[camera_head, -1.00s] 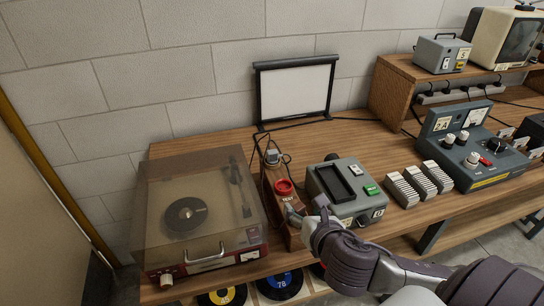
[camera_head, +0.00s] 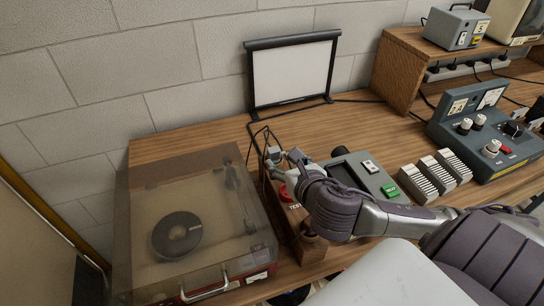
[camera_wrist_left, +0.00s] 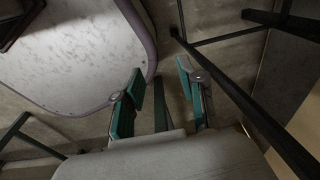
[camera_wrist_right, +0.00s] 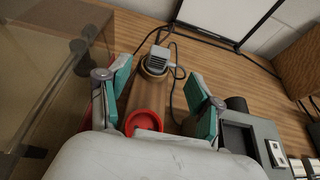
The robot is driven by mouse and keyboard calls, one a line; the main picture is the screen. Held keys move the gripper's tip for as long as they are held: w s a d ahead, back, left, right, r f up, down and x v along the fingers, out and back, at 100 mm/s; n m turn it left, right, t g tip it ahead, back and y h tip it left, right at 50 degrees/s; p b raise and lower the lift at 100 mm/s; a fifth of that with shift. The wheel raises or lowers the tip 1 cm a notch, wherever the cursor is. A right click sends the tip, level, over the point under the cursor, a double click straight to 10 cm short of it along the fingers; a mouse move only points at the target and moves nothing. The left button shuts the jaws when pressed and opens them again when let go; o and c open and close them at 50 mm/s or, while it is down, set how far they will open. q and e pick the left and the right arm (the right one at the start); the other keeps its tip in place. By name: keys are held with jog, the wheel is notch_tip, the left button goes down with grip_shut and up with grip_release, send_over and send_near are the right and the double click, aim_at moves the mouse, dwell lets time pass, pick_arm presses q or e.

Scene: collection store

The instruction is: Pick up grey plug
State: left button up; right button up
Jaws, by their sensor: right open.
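The grey plug (camera_wrist_right: 158,58) sits at the far end of a brown wooden block (camera_wrist_right: 138,98), in a round socket, with a black cable running from it. In the head view the plug (camera_head: 274,154) shows just left of my right gripper (camera_head: 287,163). My right gripper is open; in the right wrist view its teal fingers (camera_wrist_right: 158,100) stand either side of the block, with the plug ahead between them and not touched. A red ring-shaped part (camera_wrist_right: 144,121) lies on the block nearer to me. My left gripper (camera_wrist_left: 160,85) is open and empty, low over the floor.
A record player with a clear lid (camera_head: 190,215) stands close on the left of the block. A grey-green device (camera_head: 362,172) stands close on the right. A white screen on a black frame (camera_head: 292,74) stands behind. Black cables lie behind the plug.

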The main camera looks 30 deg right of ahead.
aim_at(272, 148)
jog(key=x, duration=0.6)
jog(key=shift+p, duration=0.35)
jog(key=shift+w+d+f, duration=0.1)
jog(key=shift+w, duration=0.3)
jog(key=shift+w+d+f, duration=0.1)
jog(key=shift+w+f, duration=0.05)
jog(key=shift+w, duration=0.2)
jog(key=p+x, duration=0.1)
jog(key=x, duration=0.3)
jog(key=shift+w+f, duration=0.1)
jog(key=shift+f, duration=0.05)
jog(key=shift+c, duration=0.4)
grip_shut()
pick_arm(q)
jog(key=shift+s, duration=0.65)
